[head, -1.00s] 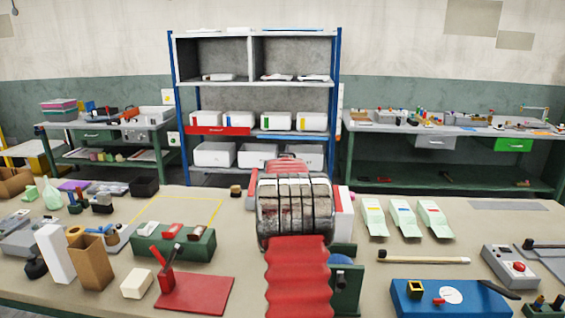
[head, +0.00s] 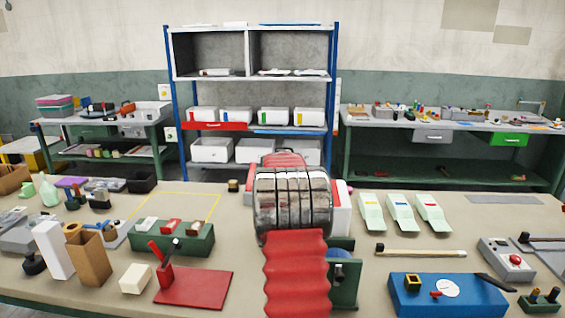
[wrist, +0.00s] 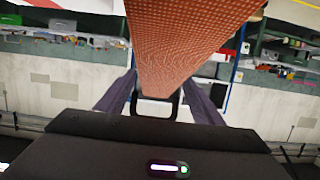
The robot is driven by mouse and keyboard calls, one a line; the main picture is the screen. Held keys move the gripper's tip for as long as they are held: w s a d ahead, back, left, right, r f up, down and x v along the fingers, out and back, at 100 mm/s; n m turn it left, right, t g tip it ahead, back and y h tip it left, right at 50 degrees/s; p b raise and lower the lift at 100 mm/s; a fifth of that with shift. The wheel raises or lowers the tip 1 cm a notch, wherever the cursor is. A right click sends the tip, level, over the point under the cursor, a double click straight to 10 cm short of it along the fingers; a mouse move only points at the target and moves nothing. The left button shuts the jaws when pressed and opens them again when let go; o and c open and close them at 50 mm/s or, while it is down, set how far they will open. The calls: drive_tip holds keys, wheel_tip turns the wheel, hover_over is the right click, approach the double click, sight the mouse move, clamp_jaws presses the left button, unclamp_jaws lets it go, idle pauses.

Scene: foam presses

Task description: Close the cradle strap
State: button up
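In the wrist view my gripper (wrist: 160,82) shows two dark purple fingers, one on each side of an orange-brown textured piece (wrist: 190,45). A thin black loop (wrist: 157,108) is at the narrow end of that piece. I cannot tell whether the fingers touch the piece or whether it is the strap. In the head view my arm with its red bellows covers the middle of the bench, and my gripper is hidden. A green stand with a blue rounded part (head: 343,275) shows partly behind the arm. I cannot pick out the cradle or its strap for certain.
On the bench, a green block (head: 175,241), a red plate with a lever (head: 200,288), and a brown box (head: 90,258) stand left. A blue box (head: 450,300), a wooden stick (head: 420,253) and pale green wedges (head: 402,214) lie right. Bare bench lies between these.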

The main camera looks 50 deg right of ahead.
drive_tip(key=shift+v, duration=6.85)
drive_tip(key=shift+f, duration=0.15)
drive_tip(key=shift+a, duration=0.1)
drive_tip(key=w+a+r+n+t+y, duration=0.1)
drive_tip(key=w+a+n+t+y, duration=0.2)
drive_tip(key=a, duration=1.4)
drive_tip(key=w+a+n+y, duration=0.1)
drive_tip(key=a+n+y, duration=0.35)
drive_tip(key=a, duration=1.25)
drive_tip(key=s+a+f+n+g+y, duration=0.15)
drive_tip(key=s+a, duration=0.25)
drive_tip(key=a, duration=0.4)
drive_tip(key=s+a+f+g+y, duration=0.1)
drive_tip(key=s+a+f+y, duration=0.15)
drive_tip(key=s+a, duration=0.35)
drive_tip(key=s+a+f+n+g, duration=0.1)
drive_tip(key=s+a+f, duration=0.1)
drive_tip(key=s+a, duration=0.2)
drive_tip(key=s+a+f+n+g+y, duration=0.1)
drive_tip(key=s+a+f, duration=0.2)
drive_tip(key=s, duration=0.6)
drive_tip(key=shift+s+a+f+n+g, duration=0.25)
drive_tip(key=shift+s+a+n+g, duration=0.1)
drive_tip(key=shift+a, duration=0.8)
